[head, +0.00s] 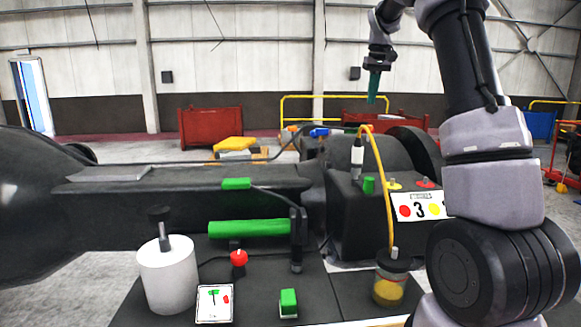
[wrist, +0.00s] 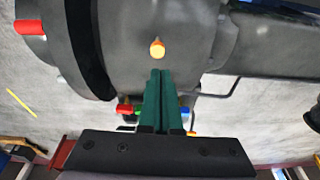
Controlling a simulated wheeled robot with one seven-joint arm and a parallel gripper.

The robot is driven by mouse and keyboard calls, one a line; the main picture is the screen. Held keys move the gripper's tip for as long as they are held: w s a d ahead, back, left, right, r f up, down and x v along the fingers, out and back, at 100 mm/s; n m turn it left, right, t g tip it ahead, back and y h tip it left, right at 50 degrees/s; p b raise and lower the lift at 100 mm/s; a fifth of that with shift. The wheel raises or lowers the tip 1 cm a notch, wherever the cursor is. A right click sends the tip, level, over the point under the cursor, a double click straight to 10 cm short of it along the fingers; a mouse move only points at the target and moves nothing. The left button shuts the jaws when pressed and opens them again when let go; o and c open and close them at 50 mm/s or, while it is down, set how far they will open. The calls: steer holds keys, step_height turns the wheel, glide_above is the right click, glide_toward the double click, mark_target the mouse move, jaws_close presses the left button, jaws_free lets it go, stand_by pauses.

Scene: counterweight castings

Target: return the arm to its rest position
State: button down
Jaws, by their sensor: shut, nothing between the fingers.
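My gripper (head: 373,87) is raised in the upper middle of the head view, pointing down, with its teal fingers together. In the wrist view the fingers of my gripper (wrist: 161,75) are pressed side by side with nothing between them. My arm (head: 485,130) rises on the right of the head view and bends over at the top. The gripper is in the air, apart from the dark machine (head: 365,215) beneath it in the picture.
A white cylinder (head: 168,275), a green roller (head: 248,229), a red knob (head: 238,258) and a jar with yellow contents (head: 390,285) stand on the dark bench. A yellow hose (head: 384,180) arches above the jar. Red bins (head: 210,126) stand behind. The air around the gripper looks clear.

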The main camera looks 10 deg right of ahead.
steer(key=s+a+r+m+t+y, duration=0.1)
steer(key=s+a+r, duration=0.1)
steer(key=s, duration=0.5)
steer(key=s+a+r+t, duration=0.1)
steer(key=s+a, duration=0.1)
steer(key=s, duration=0.6)
steer(key=s+a+r+m+t+y, duration=0.1)
steer(key=s+a+r, duration=0.15)
steer(key=s, duration=0.45)
steer(key=s+a+f+m+t, duration=0.1)
steer(key=s+f, duration=0.3)
steer(key=s, duration=0.4)
steer(key=s+a+f+m, duration=0.1)
steer(key=s+a+f, duration=0.3)
steer(key=s, duration=0.4)
steer(key=shift+f+t, duration=0.4)
steer(key=shift+d, duration=0.1)
